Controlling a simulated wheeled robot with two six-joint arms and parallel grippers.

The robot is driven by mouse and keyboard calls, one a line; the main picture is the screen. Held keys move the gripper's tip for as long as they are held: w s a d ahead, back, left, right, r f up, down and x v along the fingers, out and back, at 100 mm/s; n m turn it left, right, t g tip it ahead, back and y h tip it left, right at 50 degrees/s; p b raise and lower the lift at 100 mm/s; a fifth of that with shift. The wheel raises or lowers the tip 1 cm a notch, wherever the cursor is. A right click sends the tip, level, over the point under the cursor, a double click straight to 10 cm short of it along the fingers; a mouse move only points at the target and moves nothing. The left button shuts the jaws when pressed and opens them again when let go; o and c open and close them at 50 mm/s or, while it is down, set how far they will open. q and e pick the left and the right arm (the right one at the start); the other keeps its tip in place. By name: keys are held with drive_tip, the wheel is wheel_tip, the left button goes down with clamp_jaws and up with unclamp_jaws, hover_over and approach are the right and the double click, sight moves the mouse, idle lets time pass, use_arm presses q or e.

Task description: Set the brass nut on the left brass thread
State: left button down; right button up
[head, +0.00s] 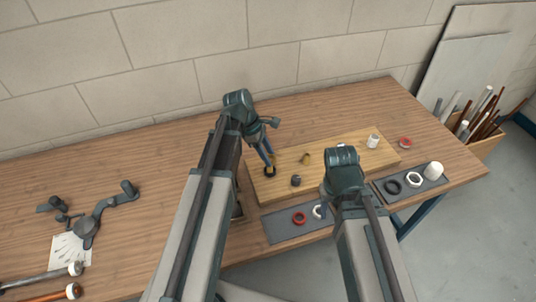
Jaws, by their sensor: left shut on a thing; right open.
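My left gripper (269,157) points down over the left part of the wooden board. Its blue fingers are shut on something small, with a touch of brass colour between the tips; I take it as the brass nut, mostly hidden. A dark ring (270,172) lies right under the fingertips, where the left brass thread is largely hidden. I cannot tell whether nut and thread touch. Another brass piece (306,158) stands on the board to the right. My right gripper (322,207) is open, low over the front grey mat near a white ring (317,212).
The wooden board (345,150) also bears a dark fitting (296,180) and a white cup (373,141). A red ring (299,218) lies on the front mat. The right mat (402,195) holds a black ring, a white ring and a white cap. The table behind the board is clear.

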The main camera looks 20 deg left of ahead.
use_arm(q)
drive_tip(key=shift+f+b, duration=1.5)
drive_tip(key=shift+f, duration=0.2)
use_arm(e)
drive_tip(key=shift+f, duration=1.65)
use_arm(q)
drive_tip(key=m, duration=0.1)
drive_tip(key=m+g, duration=0.1)
drive_tip(key=shift+w+m, duration=0.2)
drive_tip(key=shift+m, duration=0.1)
use_arm(e)
drive_tip(key=shift+f, duration=0.1)
use_arm(q)
drive_tip(key=m, duration=0.1)
drive_tip(key=m+g, duration=0.1)
drive_tip(key=m, duration=0.1)
drive_tip(key=shift+s+f, duration=0.1)
drive_tip(key=shift+s, duration=0.1)
drive_tip(key=shift+c, duration=1.7)
unclamp_jaws()
drive_tip(key=shift+o, duration=0.3)
drive_tip(key=shift+o, duration=1.4)
